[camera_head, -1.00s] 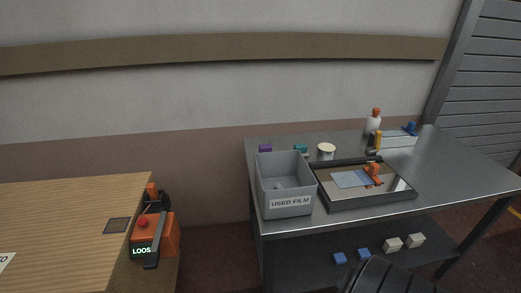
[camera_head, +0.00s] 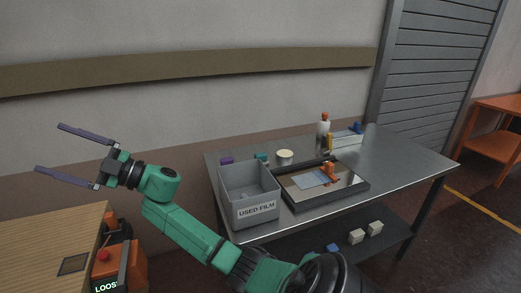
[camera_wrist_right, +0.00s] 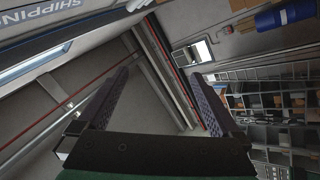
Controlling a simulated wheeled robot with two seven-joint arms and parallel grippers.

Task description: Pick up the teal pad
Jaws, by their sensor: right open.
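The teal pad (camera_head: 261,157) is a small block at the back left of the metal table, partly hidden behind the grey bin. A purple pad (camera_head: 226,161) lies to its left. My right gripper (camera_head: 48,148) is raised at the far left of the head view, well away from the teal pad, with its two long purple fingers spread and empty. In the right wrist view the fingers (camera_wrist_right: 157,78) are apart with nothing between them, and the teal pad does not show there. My left gripper is not in view.
The grey "USED FILM" bin (camera_head: 257,211) stands at the table's front left. A dark-rimmed tray (camera_head: 342,193) holds a blue sheet and an orange tool. A round cream-topped tub (camera_head: 285,157) sits right of the teal pad. The metal table's right side (camera_head: 405,160) is clear.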

